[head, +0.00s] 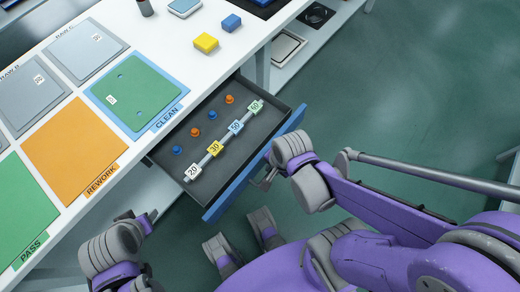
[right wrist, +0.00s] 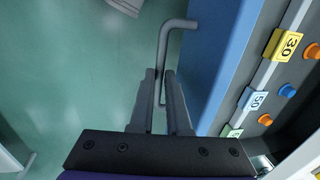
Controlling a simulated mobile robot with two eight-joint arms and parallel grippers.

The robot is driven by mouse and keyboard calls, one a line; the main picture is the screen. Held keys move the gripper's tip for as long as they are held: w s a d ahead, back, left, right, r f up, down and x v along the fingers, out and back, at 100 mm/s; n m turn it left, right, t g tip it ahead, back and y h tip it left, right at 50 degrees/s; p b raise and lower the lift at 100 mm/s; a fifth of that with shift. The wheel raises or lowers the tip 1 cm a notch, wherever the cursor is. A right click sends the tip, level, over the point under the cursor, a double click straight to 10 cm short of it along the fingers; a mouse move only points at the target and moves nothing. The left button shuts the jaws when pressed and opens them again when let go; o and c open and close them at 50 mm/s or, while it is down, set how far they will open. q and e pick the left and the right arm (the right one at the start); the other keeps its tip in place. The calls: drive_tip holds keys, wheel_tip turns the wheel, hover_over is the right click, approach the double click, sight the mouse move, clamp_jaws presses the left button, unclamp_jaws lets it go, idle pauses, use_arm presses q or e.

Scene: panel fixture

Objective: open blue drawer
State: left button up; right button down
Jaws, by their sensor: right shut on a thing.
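The blue drawer (head: 233,186) stands pulled out from under the white table, its dark inside showing in the head view. Its blue front also shows in the right wrist view (right wrist: 218,62). My right gripper (head: 266,178) is at the drawer front, shut on the grey bar handle (right wrist: 166,42). In the right wrist view its two fingers (right wrist: 161,75) lie on either side of the bar. My left gripper (head: 148,217) is at the lower left of the head view, away from the drawer. Its fingertips are too unclear to judge.
Inside the drawer are orange and blue knobs and a rod (head: 222,140) with numbered tags. The white table (head: 190,60) holds coloured mats, a yellow block (head: 205,42) and a blue block (head: 231,22). Green floor (head: 400,80) lies open to the right.

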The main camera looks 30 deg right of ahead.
drive_tip(key=shift+s+d, duration=0.3)
drive_tip(key=shift+s, duration=0.45)
drive_tip(key=c, duration=0.9)
unclamp_jaws()
drive_tip(key=r+p, duration=0.2)
drive_tip(key=r, duration=0.1)
drive_tip(key=s+r+p, duration=0.1)
drive_tip(key=r+p, duration=0.1)
drive_tip(key=r, duration=0.2)
drive_tip(key=s+r+p, duration=0.1)
drive_tip(key=r+p, duration=0.1)
drive_tip(key=r, duration=0.1)
drive_tip(key=shift+d+r, duration=0.35)
drive_tip(key=w+r+n+t+p, duration=0.1)
drive_tip(key=w+r+n, duration=0.1)
drive_tip(key=r+n, duration=0.1)
drive_tip(key=w+a+r+n+t+p, duration=0.1)
drive_tip(key=w+r+n, duration=0.2)
drive_tip(key=n, duration=0.3)
drive_tip(key=w+r+n+t+p, duration=0.1)
drive_tip(key=w+r+n, duration=0.2)
drive_tip(key=n, duration=0.1)
drive_tip(key=shift+a+r+n+h, duration=0.3)
drive_tip(key=shift+a+n+h, duration=0.1)
